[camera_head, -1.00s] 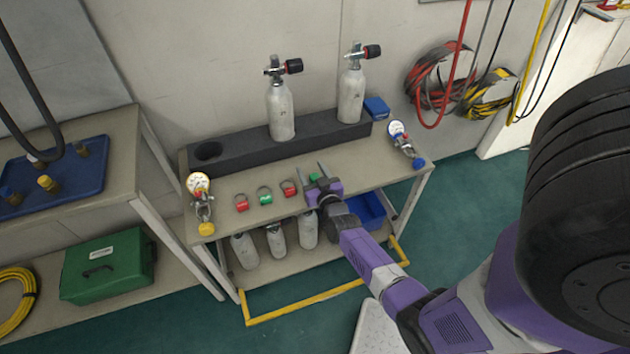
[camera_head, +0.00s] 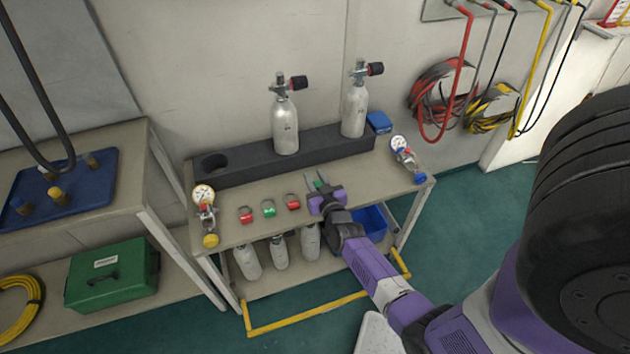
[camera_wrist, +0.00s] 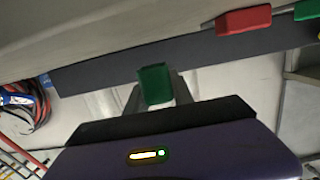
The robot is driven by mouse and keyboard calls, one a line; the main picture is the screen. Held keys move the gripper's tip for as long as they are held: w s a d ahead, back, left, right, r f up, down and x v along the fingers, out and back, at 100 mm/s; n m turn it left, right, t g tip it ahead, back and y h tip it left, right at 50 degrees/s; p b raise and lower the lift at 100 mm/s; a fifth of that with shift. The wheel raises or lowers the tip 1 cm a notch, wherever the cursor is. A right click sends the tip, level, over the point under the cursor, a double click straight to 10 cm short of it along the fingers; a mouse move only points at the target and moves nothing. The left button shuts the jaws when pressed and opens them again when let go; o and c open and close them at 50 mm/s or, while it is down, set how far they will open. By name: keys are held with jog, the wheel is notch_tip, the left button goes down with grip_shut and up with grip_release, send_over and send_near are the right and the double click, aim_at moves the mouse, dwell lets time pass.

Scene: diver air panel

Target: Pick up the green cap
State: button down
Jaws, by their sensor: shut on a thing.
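My gripper (camera_head: 316,179) is shut on a small green cap (camera_wrist: 155,85), which shows between the two fingers in the wrist view. In the head view only a bit of this green (camera_head: 319,184) shows between the fingers, over the right part of the bench top. I cannot tell whether the cap is touching the bench or is clear of it. A second green cap (camera_head: 268,208) lies to the left, between two red caps, the left one (camera_head: 246,214) and the right one (camera_head: 293,201).
A black rack (camera_head: 240,168) with two upright cylinders (camera_head: 285,127) stands at the back of the bench (camera_head: 365,182). A yellow rail (camera_head: 310,312) runs low in front.

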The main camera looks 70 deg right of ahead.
notch_tip(320, 180, up, 17)
jog(key=p, duration=1)
jog(key=shift+r, duration=0.15)
